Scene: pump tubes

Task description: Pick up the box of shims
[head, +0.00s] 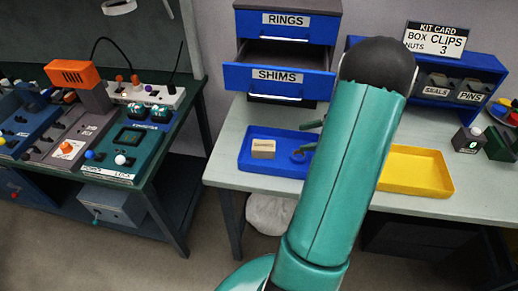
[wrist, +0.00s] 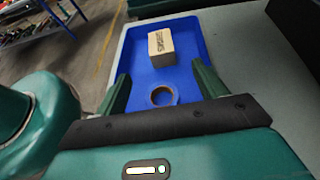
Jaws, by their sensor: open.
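A small tan box (head: 263,149) with a dark printed label, too small to read surely, sits in the blue tray (head: 248,165) on the workbench. In the wrist view the box (wrist: 160,46) lies toward the far end of the tray, beyond my fingertips. My gripper (head: 311,137) is open and empty over the right part of the tray, to the right of the box. In the wrist view its two green fingers (wrist: 161,70) are spread wide, with the box ahead between their lines. My arm hides part of the tray in the head view.
A ring (wrist: 162,95) lies in the tray, between my fingers in the wrist view. The SHIMS drawer (head: 279,76) is pulled out behind the tray. A yellow tray (head: 418,186) stands right of my arm. The blue bin rack (head: 478,66) is at the back right.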

